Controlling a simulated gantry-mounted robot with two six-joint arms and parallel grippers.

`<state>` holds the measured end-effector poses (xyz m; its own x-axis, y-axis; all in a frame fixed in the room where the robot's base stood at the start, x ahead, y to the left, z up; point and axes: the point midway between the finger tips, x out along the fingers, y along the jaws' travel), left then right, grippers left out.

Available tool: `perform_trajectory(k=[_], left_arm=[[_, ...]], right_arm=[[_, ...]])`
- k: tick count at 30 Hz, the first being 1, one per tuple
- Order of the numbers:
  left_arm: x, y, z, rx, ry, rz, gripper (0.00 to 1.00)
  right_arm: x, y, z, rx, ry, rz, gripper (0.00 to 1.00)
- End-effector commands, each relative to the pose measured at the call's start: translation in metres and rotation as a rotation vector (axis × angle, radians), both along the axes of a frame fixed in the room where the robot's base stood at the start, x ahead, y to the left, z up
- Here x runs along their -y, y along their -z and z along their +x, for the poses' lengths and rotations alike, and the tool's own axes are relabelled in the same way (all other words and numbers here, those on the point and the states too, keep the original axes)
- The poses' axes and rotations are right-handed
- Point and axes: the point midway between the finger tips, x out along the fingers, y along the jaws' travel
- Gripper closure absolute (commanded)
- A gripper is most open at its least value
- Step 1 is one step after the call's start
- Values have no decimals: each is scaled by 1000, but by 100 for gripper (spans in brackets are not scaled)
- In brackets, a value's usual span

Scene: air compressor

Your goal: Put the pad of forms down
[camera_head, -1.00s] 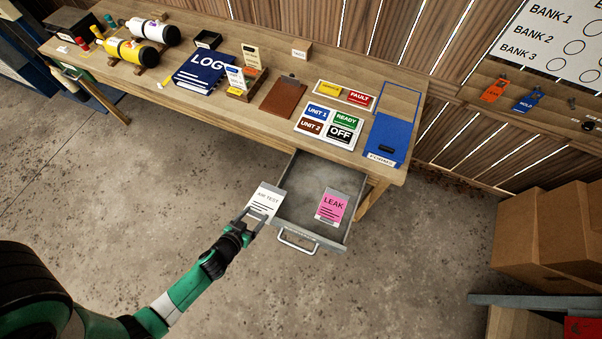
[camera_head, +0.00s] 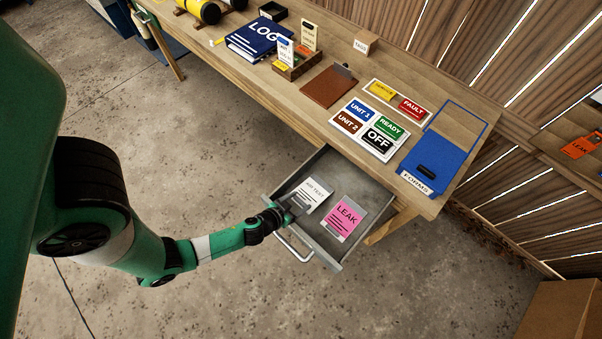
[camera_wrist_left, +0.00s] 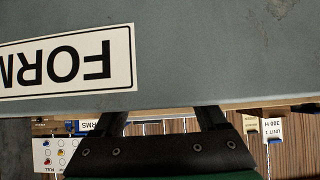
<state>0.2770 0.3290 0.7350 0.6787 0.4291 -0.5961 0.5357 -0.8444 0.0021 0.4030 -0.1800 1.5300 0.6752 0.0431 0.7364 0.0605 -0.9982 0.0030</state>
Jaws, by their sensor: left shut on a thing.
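The pad of forms (camera_head: 314,193), a white sheet reading AIR TEST, is in my left gripper (camera_head: 292,208) in the head view. It is over the left part of the open grey drawer (camera_head: 334,263); I cannot tell whether it touches the bottom. A pink LEAK pad (camera_head: 346,217) lies in the drawer just right of it. In the left wrist view a grey panel (camera_wrist_left: 200,55) with an upside-down FORMS label (camera_wrist_left: 66,64) fills the upper part. My left gripper (camera_wrist_left: 170,112) shows below, its fingertips and the pad hidden. My right gripper is out of view.
The wooden bench above the drawer holds a blue LOG binder (camera_head: 258,38), a brown clipboard (camera_head: 328,87), a sign board (camera_head: 371,129) and a blue holder (camera_head: 434,160) at the right. The drawer handle (camera_head: 293,247) sticks out in front. The floor left of the drawer is clear.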

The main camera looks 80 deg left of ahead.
Motion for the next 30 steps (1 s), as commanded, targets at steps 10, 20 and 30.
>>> perform_trajectory(k=[10, 20, 30], left_arm=[[0, 8, -1, -1, -3, -1, 83], [0, 7, -1, -1, -2, 0, 0], [10, -9, -17, -3, 2, -1, 0]], right_arm=[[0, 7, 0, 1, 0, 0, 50], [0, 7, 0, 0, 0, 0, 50], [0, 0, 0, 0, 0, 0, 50]])
